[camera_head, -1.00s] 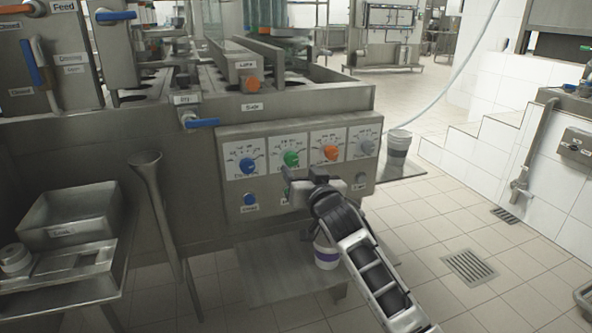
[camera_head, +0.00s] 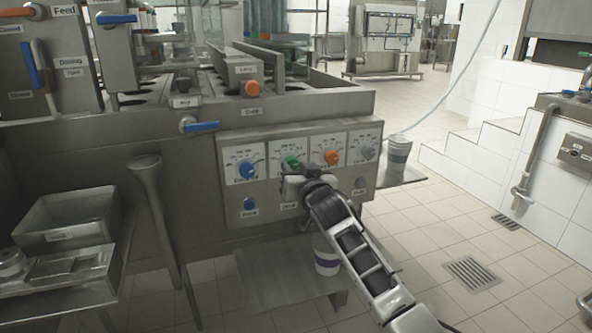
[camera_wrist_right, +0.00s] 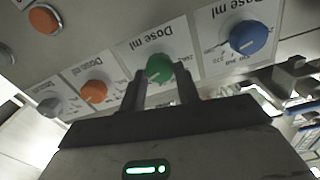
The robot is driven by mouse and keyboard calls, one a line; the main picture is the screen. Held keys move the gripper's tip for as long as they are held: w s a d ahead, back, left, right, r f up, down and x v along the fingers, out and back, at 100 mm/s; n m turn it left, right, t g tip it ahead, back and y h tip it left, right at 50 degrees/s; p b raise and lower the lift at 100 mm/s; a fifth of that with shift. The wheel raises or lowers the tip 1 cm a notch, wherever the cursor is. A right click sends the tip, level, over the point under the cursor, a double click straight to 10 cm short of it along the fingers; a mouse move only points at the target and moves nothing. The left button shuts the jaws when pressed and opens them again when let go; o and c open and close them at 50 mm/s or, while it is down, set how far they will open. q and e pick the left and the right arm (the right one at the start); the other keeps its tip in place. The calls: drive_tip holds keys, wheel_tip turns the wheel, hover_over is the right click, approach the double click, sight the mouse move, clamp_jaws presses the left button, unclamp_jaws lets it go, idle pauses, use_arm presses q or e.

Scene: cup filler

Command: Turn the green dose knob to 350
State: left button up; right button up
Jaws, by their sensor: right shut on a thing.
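The green dose knob (camera_head: 291,162) is on the panel between the blue knob (camera_head: 247,170) and the orange knob (camera_head: 331,157). My right gripper (camera_head: 293,175) is at the panel, just under and over the lower part of the green knob. In the right wrist view, the green knob (camera_wrist_right: 159,69) sits between the two fingers of my right gripper (camera_wrist_right: 161,80), which are shut on it. Its dial plate is partly hidden by the fingers, and I cannot read the setting. My left gripper is not in view.
A grey knob (camera_head: 367,150) is at the panel's right end. A blue button (camera_head: 249,204) sits below the dials. A blue-handled valve (camera_head: 200,126) sticks out above the panel. A white tub (camera_head: 326,256) stands under the machine. The tiled floor at right is mostly clear.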

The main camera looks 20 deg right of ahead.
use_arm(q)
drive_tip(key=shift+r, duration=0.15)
use_arm(e)
drive_tip(key=shift+n+p, duration=0.5)
drive_tip(key=shift+n, duration=0.2)
drive_tip(key=n+p, duration=0.2)
drive_tip(key=n, duration=0.2)
drive_tip(key=shift+n+p, duration=0.4)
drive_tip(key=shift+n, duration=0.6)
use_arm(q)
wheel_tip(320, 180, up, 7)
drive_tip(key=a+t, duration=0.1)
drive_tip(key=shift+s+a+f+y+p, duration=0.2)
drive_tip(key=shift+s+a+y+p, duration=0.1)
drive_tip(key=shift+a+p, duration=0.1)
use_arm(e)
drive_tip(key=n, duration=0.4)
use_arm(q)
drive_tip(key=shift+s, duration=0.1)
use_arm(e)
drive_tip(key=shift+f+n, duration=0.1)
drive_tip(key=shift+n, duration=0.2)
drive_tip(key=o, duration=1)
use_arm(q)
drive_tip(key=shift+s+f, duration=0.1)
